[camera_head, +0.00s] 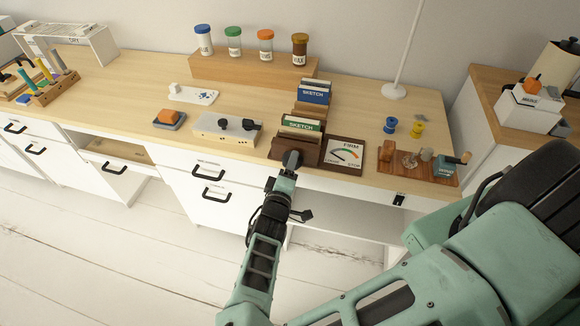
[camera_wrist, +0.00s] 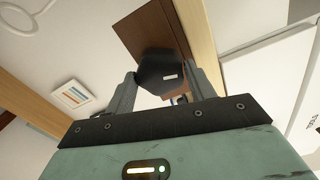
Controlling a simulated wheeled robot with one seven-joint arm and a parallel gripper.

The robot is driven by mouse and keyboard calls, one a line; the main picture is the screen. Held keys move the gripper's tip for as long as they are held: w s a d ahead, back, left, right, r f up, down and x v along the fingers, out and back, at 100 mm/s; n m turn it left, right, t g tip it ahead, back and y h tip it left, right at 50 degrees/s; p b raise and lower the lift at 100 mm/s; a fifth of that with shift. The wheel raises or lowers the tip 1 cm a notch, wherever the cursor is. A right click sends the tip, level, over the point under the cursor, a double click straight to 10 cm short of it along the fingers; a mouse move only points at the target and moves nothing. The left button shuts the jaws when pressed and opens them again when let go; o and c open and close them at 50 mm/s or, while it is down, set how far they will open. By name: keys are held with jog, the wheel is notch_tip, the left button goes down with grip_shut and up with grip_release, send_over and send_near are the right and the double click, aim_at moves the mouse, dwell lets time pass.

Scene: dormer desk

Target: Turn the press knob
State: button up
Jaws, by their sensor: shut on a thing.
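My gripper (camera_head: 289,168) reaches up to the knob from the front. In the wrist view its two fingers stand on either side of the knob, shut on it. In the head view the gripper partly hides the knob. A dial card (camera_head: 343,154) marked FIRM and STOP lies right of the press.
A box with black knobs (camera_head: 227,130) and an orange-topped block (camera_head: 170,118) stand to the left. Blue and yellow spools (camera_head: 391,125) and a wooden tray of small items (camera_head: 417,170) are to the right. Jars stand on a wooden riser (camera_head: 250,68) behind.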

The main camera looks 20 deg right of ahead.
jog(key=shift+f+m, duration=0.1)
jog(key=shift+m, duration=0.5)
jog(key=o, duration=1)
jog(key=shift+c, duration=0.2)
